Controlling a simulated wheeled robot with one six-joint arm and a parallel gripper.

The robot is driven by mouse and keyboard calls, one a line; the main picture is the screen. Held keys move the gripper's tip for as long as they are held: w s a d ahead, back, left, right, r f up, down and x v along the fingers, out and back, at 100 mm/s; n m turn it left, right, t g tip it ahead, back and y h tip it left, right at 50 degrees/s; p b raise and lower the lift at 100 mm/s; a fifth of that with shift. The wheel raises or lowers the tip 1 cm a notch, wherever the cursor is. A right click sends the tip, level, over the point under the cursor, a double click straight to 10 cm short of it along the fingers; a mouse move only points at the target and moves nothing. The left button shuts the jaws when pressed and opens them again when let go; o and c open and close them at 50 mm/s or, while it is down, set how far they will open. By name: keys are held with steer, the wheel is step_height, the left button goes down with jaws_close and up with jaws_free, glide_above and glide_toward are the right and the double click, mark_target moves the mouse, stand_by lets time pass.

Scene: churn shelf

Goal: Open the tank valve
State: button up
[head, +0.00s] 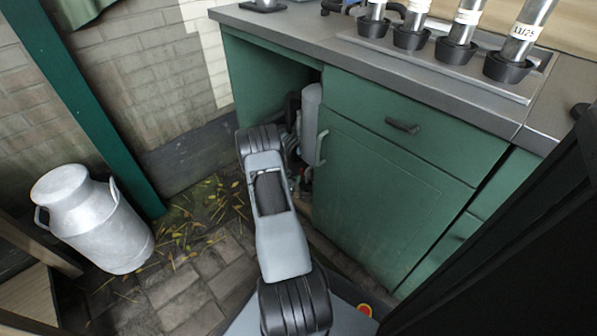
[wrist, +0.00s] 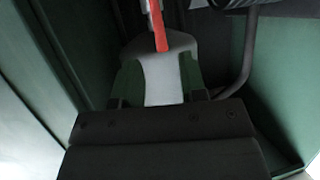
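A narrow red handle (wrist: 160,30), which looks like the valve lever, shows at the top middle of the wrist view. It lies over a pale grey rounded shape that I cannot identify for sure. A grey upright cylinder (head: 311,122), which looks like the tank, stands in the open green cupboard in the head view. My arm reaches down to the cupboard opening. My gripper (wrist: 158,92) is below the red handle in the wrist view; its dark body fills the bottom.
The green cupboard door (head: 375,185) and drawer front (head: 405,125) are right of the opening. A curved dark pipe (wrist: 246,65) runs right of the handle. A metal churn (head: 95,220) stands on the paving at left. Several metal tubes stand on the worktop (head: 300,32).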

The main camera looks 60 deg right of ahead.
steer(key=p+v, duration=0.1)
steer(key=v, duration=0.5)
steer(key=shift+a, duration=0.2)
steer(key=shift+r+p, duration=0.15)
steer(key=shift+p, duration=0.15)
